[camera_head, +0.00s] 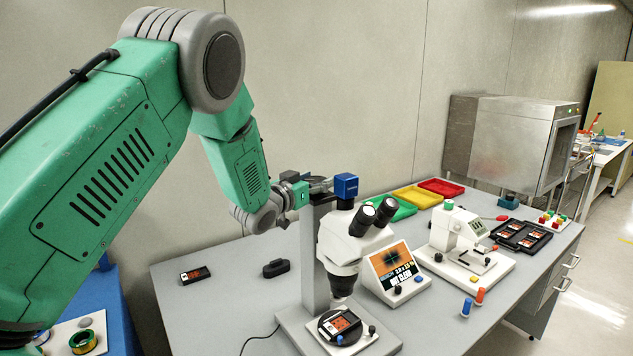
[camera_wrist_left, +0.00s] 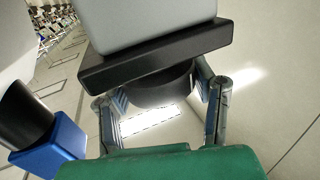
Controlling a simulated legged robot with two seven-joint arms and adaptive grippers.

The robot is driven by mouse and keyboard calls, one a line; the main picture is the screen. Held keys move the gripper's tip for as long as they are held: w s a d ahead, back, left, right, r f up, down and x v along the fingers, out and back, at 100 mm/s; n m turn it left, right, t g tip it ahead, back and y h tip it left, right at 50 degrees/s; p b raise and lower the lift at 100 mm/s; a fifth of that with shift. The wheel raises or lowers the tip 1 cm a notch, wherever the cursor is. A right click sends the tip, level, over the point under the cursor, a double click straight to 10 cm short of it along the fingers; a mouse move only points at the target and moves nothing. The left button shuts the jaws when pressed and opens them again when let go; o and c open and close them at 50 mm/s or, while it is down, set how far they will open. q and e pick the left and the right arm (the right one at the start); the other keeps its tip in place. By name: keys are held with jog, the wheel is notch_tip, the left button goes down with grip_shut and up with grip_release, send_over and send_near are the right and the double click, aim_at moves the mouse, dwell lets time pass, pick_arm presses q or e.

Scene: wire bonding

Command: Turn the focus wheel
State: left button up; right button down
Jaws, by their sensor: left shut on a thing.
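The microscope (camera_head: 344,238) stands on the grey bench, with a white head, black eyepieces and a blue box (camera_head: 346,186) on top. My left gripper (camera_head: 318,186) reaches in from the left at the height of the blue box, by the top of the grey column. In the left wrist view, my left gripper (camera_wrist_left: 163,94) has its two fingers around a dark round wheel (camera_wrist_left: 162,86), the focus wheel, below a black block. The gripper is shut on this wheel. In the head view the wheel is mostly hidden. My right gripper is not in view.
A display unit (camera_head: 392,272) and a white bonding machine (camera_head: 460,244) stand right of the microscope. Green, yellow and red trays (camera_head: 441,187) lie behind. A black tray (camera_head: 521,237) holds several parts. The bench's left part is mostly clear, with a small dark device (camera_head: 194,275).

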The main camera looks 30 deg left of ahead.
pick_arm(q)
jog(key=shift+s+f+m+g+h+p, duration=0.1)
jog(key=shift+f+m+g+h+p, duration=0.15)
jog(key=shift+m+h, duration=0.8)
jog(key=shift+f+m+g+h+p, duration=0.1)
jog(key=shift+f+m+g+h, duration=0.4)
jog(key=shift+h, duration=0.95)
jog(key=shift+r+m+g+h, duration=0.15)
jog(key=shift+m+g+h, duration=0.5)
jog(key=shift+m+h, duration=0.5)
jog(key=shift+r+m+g+h, duration=0.1)
jog(key=shift+m+g+h, duration=0.6)
jog(key=shift+h, duration=0.65)
jog(key=o, duration=1.2)
jog(key=shift+a+r, duration=0.1)
jog(key=shift+a, duration=0.05)
jog(key=shift+a+r, duration=0.1)
jog(key=shift+s+a, duration=0.2)
jog(key=v, duration=1.1)
jog(key=shift+a+f, duration=0.15)
jog(key=shift+f, duration=0.2)
